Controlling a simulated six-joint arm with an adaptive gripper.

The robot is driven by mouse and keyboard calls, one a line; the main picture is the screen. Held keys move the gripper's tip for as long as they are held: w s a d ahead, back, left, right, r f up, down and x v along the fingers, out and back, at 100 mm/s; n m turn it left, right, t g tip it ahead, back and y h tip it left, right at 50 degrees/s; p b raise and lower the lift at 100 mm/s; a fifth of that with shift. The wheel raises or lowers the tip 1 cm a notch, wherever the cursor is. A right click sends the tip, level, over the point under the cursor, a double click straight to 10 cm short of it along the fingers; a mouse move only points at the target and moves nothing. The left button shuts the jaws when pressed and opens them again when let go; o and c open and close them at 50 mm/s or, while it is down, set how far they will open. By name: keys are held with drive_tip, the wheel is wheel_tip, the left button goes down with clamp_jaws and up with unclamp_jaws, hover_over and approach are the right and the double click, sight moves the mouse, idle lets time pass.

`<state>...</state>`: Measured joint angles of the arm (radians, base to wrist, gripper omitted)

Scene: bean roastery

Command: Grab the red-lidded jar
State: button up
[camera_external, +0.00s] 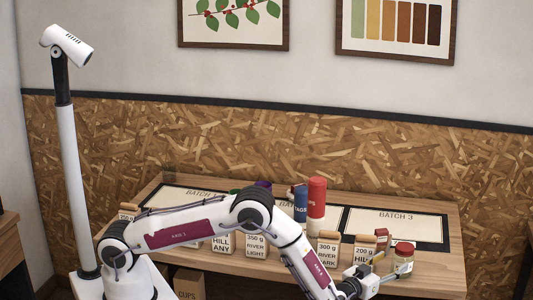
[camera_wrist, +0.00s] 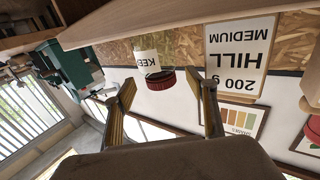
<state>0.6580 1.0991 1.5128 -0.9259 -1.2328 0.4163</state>
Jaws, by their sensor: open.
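The red-lidded jar (camera_external: 403,263) stands near the right front of the wooden table, with a pale body below its lid. In the wrist view, which is upside down, the jar (camera_wrist: 147,61) shows a white label and a dark red lid. My gripper (camera_external: 380,270) is just left of the jar, low at the table's front. Its two fingers are apart and empty. In the wrist view the jar appears in the gap between the fingertips of my gripper (camera_wrist: 163,92). I cannot tell whether the fingers reach around it.
A sign reading 200 g HILL (camera_external: 364,255) stands close left of the jar. A red object (camera_external: 382,236) is behind my gripper. A red cylinder (camera_external: 317,205) and a blue cylinder (camera_external: 300,204) stand further back. The BATCH 3 mat (camera_external: 395,226) looks mostly clear.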

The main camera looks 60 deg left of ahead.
sight(397, 262)
drive_tip(key=shift+w, duration=0.25)
drive_tip(key=shift+w+a+f, duration=0.15)
drive_tip(key=shift+w+f, duration=0.1)
drive_tip(key=shift+w, duration=0.55)
drive_tip(key=shift+w+a+f, duration=0.1)
drive_tip(key=shift+w+f, duration=0.15)
drive_tip(key=shift+w, duration=0.5)
drive_tip(key=shift+w+a, duration=0.15)
drive_tip(key=shift+w, duration=0.75)
drive_tip(key=shift+r, duration=0.1)
drive_tip(key=c, duration=1)
